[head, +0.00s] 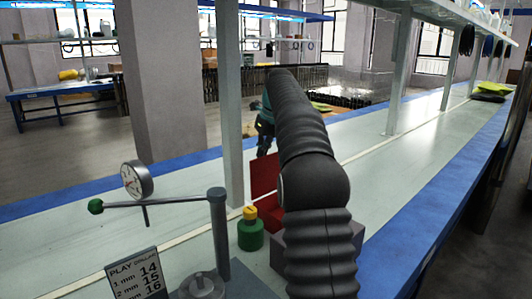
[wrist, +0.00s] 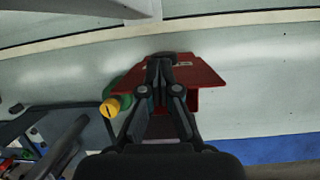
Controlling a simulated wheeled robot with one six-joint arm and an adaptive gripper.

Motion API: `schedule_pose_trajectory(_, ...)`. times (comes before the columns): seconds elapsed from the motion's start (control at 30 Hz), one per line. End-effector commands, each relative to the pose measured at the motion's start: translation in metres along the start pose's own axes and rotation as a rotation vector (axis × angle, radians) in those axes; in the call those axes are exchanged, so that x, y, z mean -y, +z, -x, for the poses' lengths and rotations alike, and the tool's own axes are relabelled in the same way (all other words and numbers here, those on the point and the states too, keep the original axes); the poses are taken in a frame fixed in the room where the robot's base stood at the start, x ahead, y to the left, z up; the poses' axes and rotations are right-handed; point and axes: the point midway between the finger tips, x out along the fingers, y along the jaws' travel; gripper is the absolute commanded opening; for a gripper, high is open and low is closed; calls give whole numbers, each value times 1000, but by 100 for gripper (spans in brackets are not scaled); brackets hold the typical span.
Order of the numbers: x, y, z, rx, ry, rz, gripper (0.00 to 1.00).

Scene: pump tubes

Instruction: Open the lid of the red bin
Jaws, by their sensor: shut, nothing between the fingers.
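The red bin (head: 263,177) shows in the head view as an upright red panel on the bench, with a lower red part by my arm. My arm hides much of it. In the wrist view the red surface (wrist: 207,76) spreads behind and to the right of my fingers. My gripper (wrist: 162,57) is shut and empty, with its tips over the red surface near its far edge. I cannot tell whether they touch it. In the head view my gripper (head: 264,148) is just above the red panel. How far the lid is open is unclear.
A green container with a yellow cap (head: 250,232) stands close to the bin's near left; it also shows in the wrist view (wrist: 111,107). A dial gauge (head: 137,180) on a grey post stand and a sign (head: 137,276) are nearer left. A shelf upright (head: 230,100) rises behind.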

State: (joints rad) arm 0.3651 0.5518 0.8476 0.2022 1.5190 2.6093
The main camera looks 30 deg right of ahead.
Motion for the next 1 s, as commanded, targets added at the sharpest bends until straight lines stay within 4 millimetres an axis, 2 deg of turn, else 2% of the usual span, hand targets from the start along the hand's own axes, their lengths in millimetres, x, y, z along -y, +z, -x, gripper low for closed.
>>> schedule_pose_trajectory(0.47, 0, 0, -2, -7, 3, 0, 0)
schedule_pose_trajectory(0.57, 0, 0, 6, -4, 1, 0, 0)
schedule_pose_trajectory(0.87, 1, 0, 52, 1, -2, 0, 0)
schedule_pose_trajectory(1.0, 1, 1, 64, 0, -1, 0, 0)
